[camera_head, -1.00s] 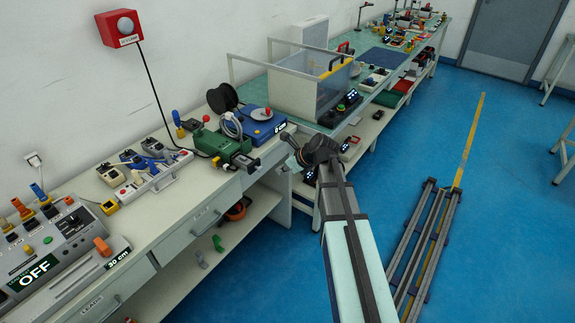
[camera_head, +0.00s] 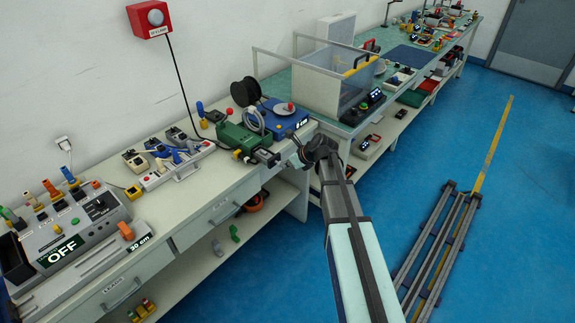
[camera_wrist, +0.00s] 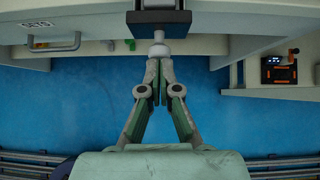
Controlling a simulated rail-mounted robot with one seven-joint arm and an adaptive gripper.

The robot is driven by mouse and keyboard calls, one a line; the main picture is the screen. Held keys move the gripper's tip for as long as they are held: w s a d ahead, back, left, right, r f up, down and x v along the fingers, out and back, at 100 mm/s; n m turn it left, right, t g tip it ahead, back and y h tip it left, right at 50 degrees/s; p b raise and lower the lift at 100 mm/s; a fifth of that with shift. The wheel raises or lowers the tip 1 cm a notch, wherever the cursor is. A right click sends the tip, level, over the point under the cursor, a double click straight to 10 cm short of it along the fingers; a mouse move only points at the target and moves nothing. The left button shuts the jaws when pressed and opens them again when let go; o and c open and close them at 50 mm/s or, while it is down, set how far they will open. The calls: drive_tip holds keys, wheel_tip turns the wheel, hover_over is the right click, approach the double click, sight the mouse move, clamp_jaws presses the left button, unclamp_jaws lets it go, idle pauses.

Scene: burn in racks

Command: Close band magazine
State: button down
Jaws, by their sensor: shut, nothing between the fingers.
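A green machine (camera_head: 237,136) stands near the right end of the white bench. A dark grey block (camera_head: 266,157) sticks out from its front at the bench edge. I take this block for the band magazine, but the views do not name it. In the wrist view a dark block (camera_wrist: 158,18) shows at the top with a pale round knob (camera_wrist: 159,48) facing me. My gripper (camera_wrist: 159,62) is shut and empty, its fingertips right at the knob. I cannot tell whether they touch it. In the head view my gripper (camera_head: 293,151) is just right of the block.
A blue device (camera_head: 286,120) and a black reel (camera_head: 245,91) stand beside the green machine. A drawer handle (camera_wrist: 55,43) juts from the bench front. A lower shelf (camera_head: 275,195) lies below.

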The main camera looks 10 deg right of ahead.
sight(266, 152)
drive_tip(key=w+a+p, duration=0.1)
drive_tip(key=w+a, duration=0.3)
drive_tip(key=w, duration=0.1)
drive_tip(key=w+a+p, duration=0.1)
drive_tip(key=w+a, duration=0.1)
drive_tip(key=w, duration=0.1)
drive_tip(key=shift+p, duration=0.35)
drive_tip(key=shift+a+r, duration=0.1)
drive_tip(key=shift+w, duration=0.1)
drive_tip(key=shift+r, duration=0.1)
